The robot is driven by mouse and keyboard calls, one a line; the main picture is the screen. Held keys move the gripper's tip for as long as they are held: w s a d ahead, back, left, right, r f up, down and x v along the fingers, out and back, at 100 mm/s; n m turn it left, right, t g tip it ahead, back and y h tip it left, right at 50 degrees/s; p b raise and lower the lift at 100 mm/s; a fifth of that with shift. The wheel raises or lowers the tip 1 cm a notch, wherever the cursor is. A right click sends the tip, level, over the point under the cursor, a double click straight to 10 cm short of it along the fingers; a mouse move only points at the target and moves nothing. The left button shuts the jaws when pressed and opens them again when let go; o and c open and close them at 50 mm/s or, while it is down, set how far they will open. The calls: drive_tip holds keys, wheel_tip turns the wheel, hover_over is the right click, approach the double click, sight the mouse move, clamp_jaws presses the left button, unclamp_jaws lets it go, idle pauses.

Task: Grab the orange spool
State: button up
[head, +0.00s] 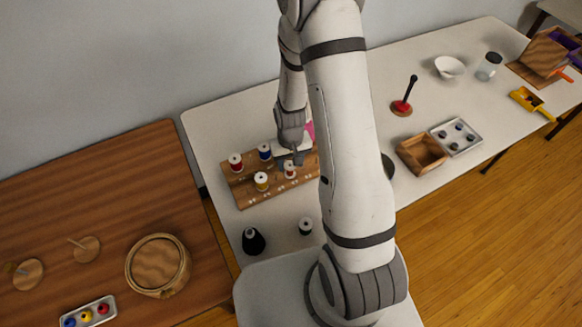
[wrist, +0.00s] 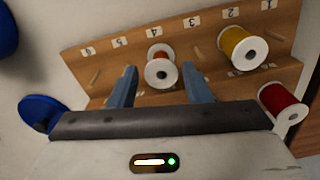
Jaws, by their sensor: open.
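The orange spool (wrist: 159,52) has white ends and orange-red thread. It stands upright on the numbered wooden rack (wrist: 105,58), near labels 3 and 4. It also shows in the head view (head: 290,170), just below my gripper (head: 298,158). In the wrist view my gripper (wrist: 159,72) is open, with one blue-grey finger on each side of the spool. The jaws look empty. I cannot tell how far down the fingertips reach beside the spool or whether they touch it.
On the rack, a yellow spool (wrist: 240,47) and a red spool (wrist: 283,103) stand to the right in the wrist view. A blue spool (head: 265,151) stands behind. A blue disc (wrist: 42,110) lies left of the rack.

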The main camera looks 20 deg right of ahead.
sight(290, 168)
drive_tip(key=shift+w+f+p, duration=0.1)
drive_tip(key=shift+f+p, duration=0.2)
drive_tip(key=shift+f, duration=1.45)
drive_tip(key=c, duration=0.7)
